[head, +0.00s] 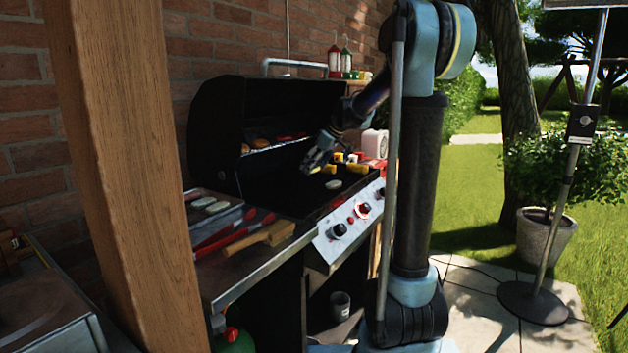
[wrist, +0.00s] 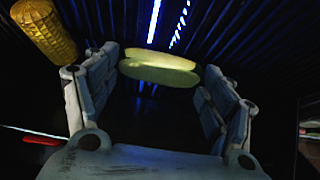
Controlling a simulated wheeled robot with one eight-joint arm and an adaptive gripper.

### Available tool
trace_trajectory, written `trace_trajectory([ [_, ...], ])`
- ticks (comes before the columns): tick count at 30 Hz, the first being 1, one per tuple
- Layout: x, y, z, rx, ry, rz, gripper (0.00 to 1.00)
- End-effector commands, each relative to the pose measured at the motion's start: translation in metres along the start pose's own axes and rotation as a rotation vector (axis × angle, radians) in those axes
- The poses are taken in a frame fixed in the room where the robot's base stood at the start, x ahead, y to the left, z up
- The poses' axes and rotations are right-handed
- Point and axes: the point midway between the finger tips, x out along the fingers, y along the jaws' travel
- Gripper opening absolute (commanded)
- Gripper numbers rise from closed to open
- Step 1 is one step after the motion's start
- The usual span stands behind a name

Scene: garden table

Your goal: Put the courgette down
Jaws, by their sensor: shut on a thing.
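My gripper (head: 316,164) is over the grill (head: 313,201) of the open barbecue in the head view. In the wrist view its two fingers are shut on a pale green courgette slice (wrist: 158,68), held between the fingertips. Dark grill bars lie beyond the slice; I cannot tell whether it touches them. In the head view the held slice is small and mostly hidden by the fingers. Another courgette slice (head: 333,184) lies flat on the grill near its front.
Yellow corn pieces (head: 331,169) lie on the grill beside my gripper; one corn piece (wrist: 45,28) shows upper left in the wrist view. The raised lid (head: 218,140) stands behind. A tray (head: 229,213) with courgette slices and red tongs (head: 236,232) are on the left side shelf.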

Motion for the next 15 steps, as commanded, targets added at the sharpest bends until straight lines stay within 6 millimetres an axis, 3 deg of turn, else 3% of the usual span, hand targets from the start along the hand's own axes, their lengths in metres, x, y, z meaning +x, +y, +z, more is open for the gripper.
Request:
trace_trajectory([
  [15, 0.038, 0.000, 0.025, 0.000, 0.000, 0.000, 0.52],
])
